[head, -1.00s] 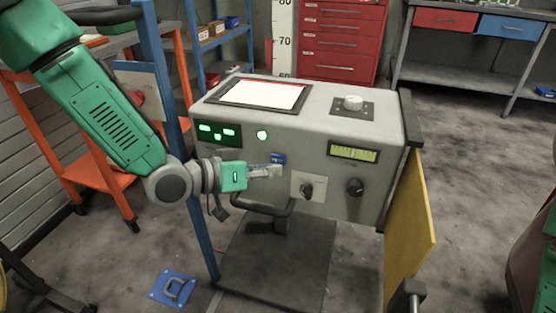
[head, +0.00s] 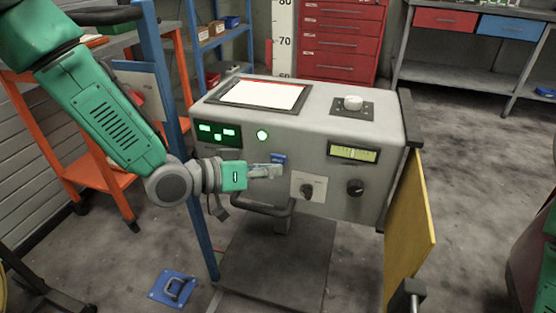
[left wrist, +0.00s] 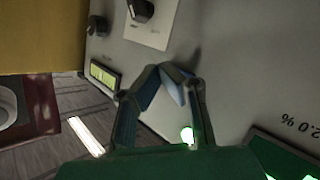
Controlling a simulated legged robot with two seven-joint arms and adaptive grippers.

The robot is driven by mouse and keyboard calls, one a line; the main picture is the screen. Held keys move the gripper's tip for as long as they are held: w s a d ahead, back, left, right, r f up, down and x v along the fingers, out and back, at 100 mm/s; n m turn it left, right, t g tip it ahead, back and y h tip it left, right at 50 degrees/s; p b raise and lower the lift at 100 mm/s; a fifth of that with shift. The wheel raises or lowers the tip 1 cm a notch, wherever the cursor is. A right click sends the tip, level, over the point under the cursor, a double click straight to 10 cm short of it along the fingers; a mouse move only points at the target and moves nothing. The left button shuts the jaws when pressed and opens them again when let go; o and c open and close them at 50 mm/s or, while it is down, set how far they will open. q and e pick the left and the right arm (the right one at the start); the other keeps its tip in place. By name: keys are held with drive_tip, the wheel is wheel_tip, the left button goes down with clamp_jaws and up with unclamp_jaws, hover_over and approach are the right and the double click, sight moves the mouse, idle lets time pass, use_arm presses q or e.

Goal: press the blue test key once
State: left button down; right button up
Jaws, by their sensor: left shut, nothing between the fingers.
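The blue test key (head: 278,158) is a small blue block on the front face of the grey console (head: 325,140), left of the switch plate. My left gripper (head: 279,171) is shut and empty, with its fingertips at the console face just below the key in the head view. Part of the key's lower edge lies close to or behind the fingertips. In the left wrist view the fingers (left wrist: 164,72) meet in front of the grey panel, with a bluish patch at the tips. I cannot tell whether they touch the key. My right gripper is not in view.
The console front also has a green display (head: 218,133), a lit green lamp (head: 262,135), a yellow-green readout (head: 353,152), a rotary switch (head: 307,190) and a black knob (head: 355,187). A dark handle bar (head: 262,210) runs below my gripper. A blue post (head: 199,200) stands left; a yellow panel (head: 412,235) right.

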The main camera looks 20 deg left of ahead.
use_arm(q)
drive_tip(key=shift+w, duration=0.35)
drive_tip(key=shift+w+p, duration=0.3)
drive_tip(key=shift+w, duration=0.05)
idle(0.6)
drive_tip(key=shift+r, duration=0.1)
drive_tip(key=shift+s+p, duration=0.3)
drive_tip(key=shift+s, duration=0.45)
drive_tip(key=shift+s, duration=0.15)
drive_tip(key=s, duration=0.4)
drive_tip(key=shift+s+p, duration=0.4)
idle(0.4)
